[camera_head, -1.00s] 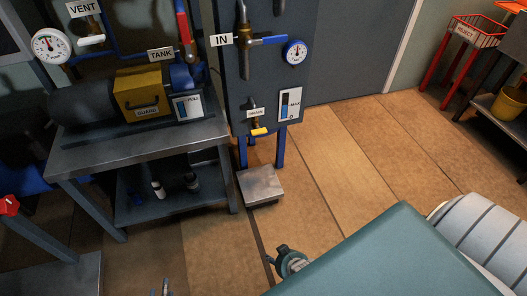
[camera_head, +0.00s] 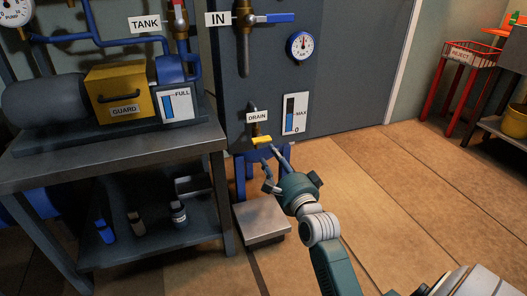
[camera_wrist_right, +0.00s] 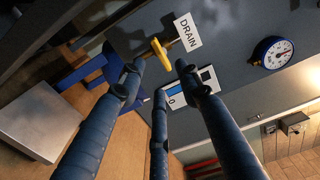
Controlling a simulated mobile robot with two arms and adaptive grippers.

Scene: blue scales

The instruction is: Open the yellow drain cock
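The yellow drain cock (camera_head: 262,140) is a small yellow handle on a short pipe low on the dark tank panel, just under the DRAIN label (camera_head: 257,116). In the right wrist view the yellow handle (camera_wrist_right: 161,53) lies ahead of the fingertips, roughly centred between them. My right gripper (camera_head: 271,168) is open, its fingers spread just below and in front of the cock. In the right wrist view the fingers of my right gripper (camera_wrist_right: 160,75) hold nothing; I cannot tell whether a fingertip touches the handle. My left gripper is out of view.
A level gauge (camera_head: 295,113) sits right of the cock and a round dial (camera_head: 300,47) above. A metal scale-like platform (camera_head: 262,222) stands on the floor below. A metal bench (camera_head: 110,158) with a pump is on the left.

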